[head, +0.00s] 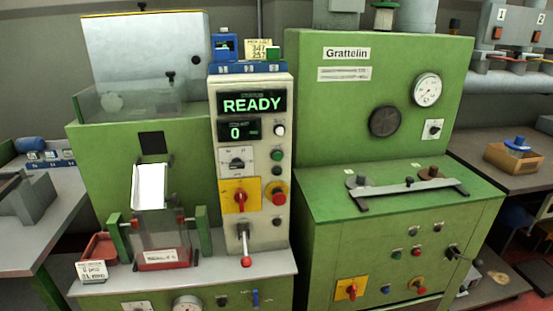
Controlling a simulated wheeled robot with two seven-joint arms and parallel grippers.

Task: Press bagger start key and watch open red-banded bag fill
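The bagger is the green machine at left, with a pale control column (284,232). Its upper display (252,103) reads READY in green, and the smaller display (238,130) reads 0. A green button (277,155) sits on the column; I cannot read a label marking the start key. Below the white chute (149,187) a clear bag (160,229) stands upright between green posts, with a red band (164,265) and a white label at its bottom. Its top is close under the chute, and I see no stoppers in it. Neither gripper is in view.
The column also carries a red knob on a yellow plate (240,196), a red stop button (278,193) and a red-tipped lever (245,248). A red tray (101,248) and card (91,271) lie left of the bag. The green Grattelin machine (390,90) stands right.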

